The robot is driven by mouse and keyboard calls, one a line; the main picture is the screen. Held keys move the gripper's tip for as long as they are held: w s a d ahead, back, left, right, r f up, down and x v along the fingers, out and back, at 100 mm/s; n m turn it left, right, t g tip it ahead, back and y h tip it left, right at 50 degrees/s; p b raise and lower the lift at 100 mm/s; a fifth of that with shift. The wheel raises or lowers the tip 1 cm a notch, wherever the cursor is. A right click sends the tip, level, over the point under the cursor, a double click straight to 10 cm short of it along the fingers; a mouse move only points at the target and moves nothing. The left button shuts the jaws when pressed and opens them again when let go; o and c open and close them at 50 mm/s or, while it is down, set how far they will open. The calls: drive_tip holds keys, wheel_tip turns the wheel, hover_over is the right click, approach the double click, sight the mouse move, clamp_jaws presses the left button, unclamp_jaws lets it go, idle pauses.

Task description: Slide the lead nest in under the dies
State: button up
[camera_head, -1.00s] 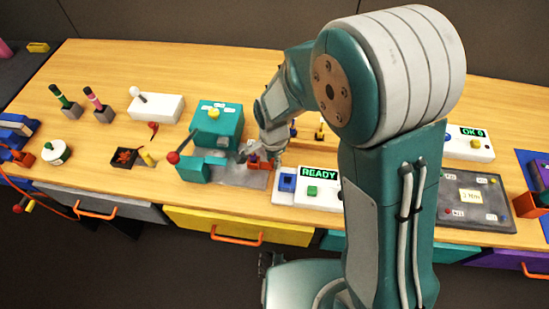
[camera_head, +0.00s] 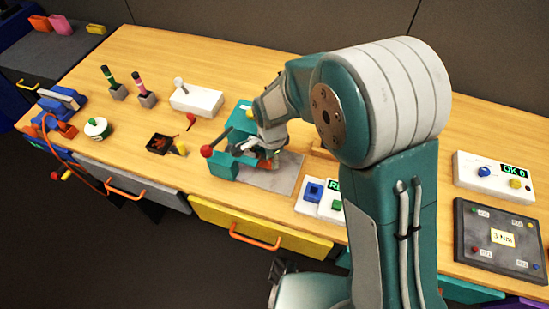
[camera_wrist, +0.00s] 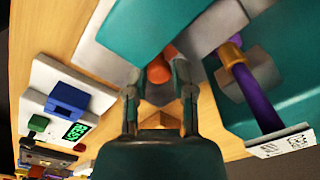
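The lead nest, seen as an orange-red piece (camera_head: 266,163), sits low at the left part of a grey plate (camera_head: 275,179), close beside the teal press (camera_head: 224,166). In the wrist view its orange part (camera_wrist: 159,70) lies between my fingertips. My gripper (camera_head: 257,149) reaches down at the press; in the wrist view my gripper (camera_wrist: 159,82) has a finger on each side of the orange part and looks shut on it. Teal press housing fills the top of the wrist view. The dies are hidden by the press and my arm.
The press lever with a red knob (camera_head: 207,151) stands left of my gripper. A white READY box with a blue block (camera_head: 311,189) is to the right of the plate. A white joystick box (camera_head: 197,99) stands behind on the left. My arm covers the bench's middle.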

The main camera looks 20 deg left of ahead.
drive_tip(key=shift+w+a, duration=0.1)
drive_tip(key=shift+a, duration=0.3)
drive_tip(key=shift+d, duration=0.2)
wheel_tip(320, 180, up, 12)
idle(0.6)
idle(0.4)
